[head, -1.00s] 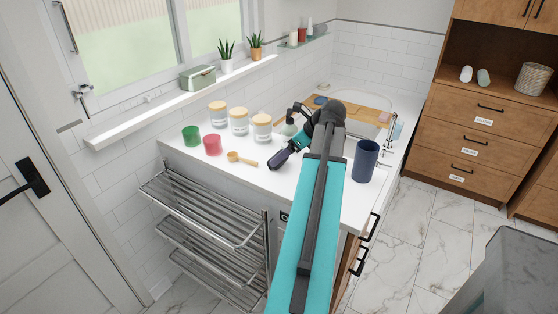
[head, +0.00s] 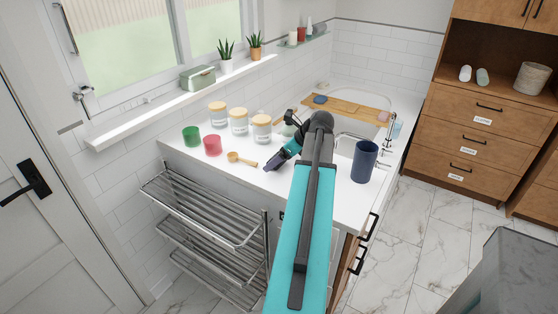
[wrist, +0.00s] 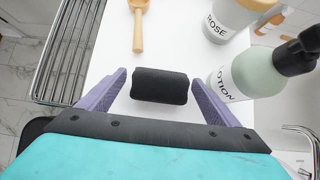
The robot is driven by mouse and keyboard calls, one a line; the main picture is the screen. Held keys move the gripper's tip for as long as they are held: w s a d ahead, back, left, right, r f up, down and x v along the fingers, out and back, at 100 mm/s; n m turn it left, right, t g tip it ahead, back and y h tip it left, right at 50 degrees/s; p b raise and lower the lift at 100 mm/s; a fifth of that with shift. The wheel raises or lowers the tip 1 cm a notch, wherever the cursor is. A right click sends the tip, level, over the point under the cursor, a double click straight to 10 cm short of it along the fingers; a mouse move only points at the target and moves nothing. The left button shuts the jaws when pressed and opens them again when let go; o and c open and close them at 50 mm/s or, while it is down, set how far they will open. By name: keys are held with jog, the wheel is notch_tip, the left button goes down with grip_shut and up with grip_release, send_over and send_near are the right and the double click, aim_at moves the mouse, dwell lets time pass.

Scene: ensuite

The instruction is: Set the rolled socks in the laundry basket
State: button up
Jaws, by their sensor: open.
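A black roll (wrist: 160,85), which looks like the rolled socks, lies on the white counter in the wrist view. My gripper (wrist: 158,92) is open, with one purple finger to the left of the roll and one to the right. Gaps show between the roll and both fingers. In the head view my gripper (head: 271,164) is low over the counter, and the roll cannot be made out there. A round woven basket (head: 531,79) stands on the wooden cabinet at the right; I cannot tell if it is the laundry basket.
A dark blue cup (head: 364,161) stands to the right. A metal rack (head: 205,215) is in front of the counter. A grey box-like thing (head: 510,275) fills the lower right.

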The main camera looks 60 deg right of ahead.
dwell(0.4)
jog(key=c, duration=1.2)
jog(key=shift+r, duration=0.2)
jog(key=shift+c, duration=0.2)
jog(key=shift+r+b, duration=0.5)
jog(key=shift+r, duration=1.15)
jog(key=s+a, duration=0.2)
jog(key=s, duration=0.1)
jog(key=s+a+b, duration=0.1)
jog(key=s+a, duration=0.2)
jog(key=s, duration=0.1)
jog(key=s+a+r+b, duration=0.1)
jog(key=s+a, duration=0.1)
jog(key=s, duration=0.2)
jog(key=shift+a, duration=0.35)
jog(key=shift+s+a+f+b, duration=0.1)
jog(key=shift+s+a+b, duration=0.05)
jog(key=shift+s+b, duration=0.2)
jog(key=shift+s+a+r+b, duration=0.3)
jog(key=shift+s+a+b, duration=0.2)
jog(key=shift+s+b, duration=0.2)
